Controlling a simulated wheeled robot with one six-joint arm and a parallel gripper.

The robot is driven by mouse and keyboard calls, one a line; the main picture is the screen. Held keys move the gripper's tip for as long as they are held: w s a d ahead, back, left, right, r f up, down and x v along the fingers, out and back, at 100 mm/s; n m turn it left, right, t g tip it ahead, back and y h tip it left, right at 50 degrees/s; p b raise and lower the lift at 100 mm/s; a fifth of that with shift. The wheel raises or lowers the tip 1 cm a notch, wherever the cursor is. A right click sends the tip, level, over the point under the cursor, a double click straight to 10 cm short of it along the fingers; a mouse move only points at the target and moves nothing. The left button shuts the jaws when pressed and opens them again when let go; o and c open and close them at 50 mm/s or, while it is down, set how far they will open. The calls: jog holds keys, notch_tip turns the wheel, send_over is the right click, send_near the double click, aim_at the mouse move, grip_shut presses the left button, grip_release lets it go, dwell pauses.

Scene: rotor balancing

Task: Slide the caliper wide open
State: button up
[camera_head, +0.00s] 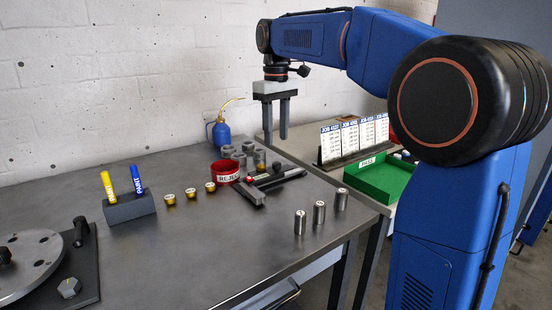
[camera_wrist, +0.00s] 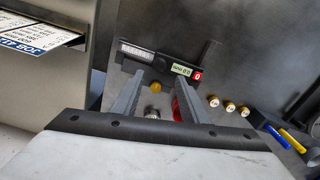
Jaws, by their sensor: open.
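The caliper (camera_head: 277,179) lies on the metal bench near its right edge, a dark bar with a crosswise part at its left end. In the wrist view the caliper (camera_wrist: 150,54) shows a small green display (camera_wrist: 183,69) and a red button (camera_wrist: 197,76) near one end. The display digits are too small to read surely, and how far its jaws are apart cannot be told. My gripper (camera_head: 276,137) is open and empty, pointing down above the bench, apart from the caliper. In the wrist view my gripper (camera_wrist: 158,83) has its two fingers spread, with the caliper beyond their tips.
A red REJECT bin (camera_head: 225,172) and several grey cylinders (camera_head: 251,150) stand close by the caliper. Steel cylinders (camera_head: 319,213) stand in front, brass-topped ones (camera_head: 190,193) to the left. A green tray (camera_head: 386,181) sits right. The bench's front middle is clear.

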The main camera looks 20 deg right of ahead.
aim_at(277, 163)
notch_tip(277, 163, down, 8)
jog(key=shift+f, duration=0.1)
dwell(0.4)
jog(key=shift+d, duration=0.1)
grip_shut()
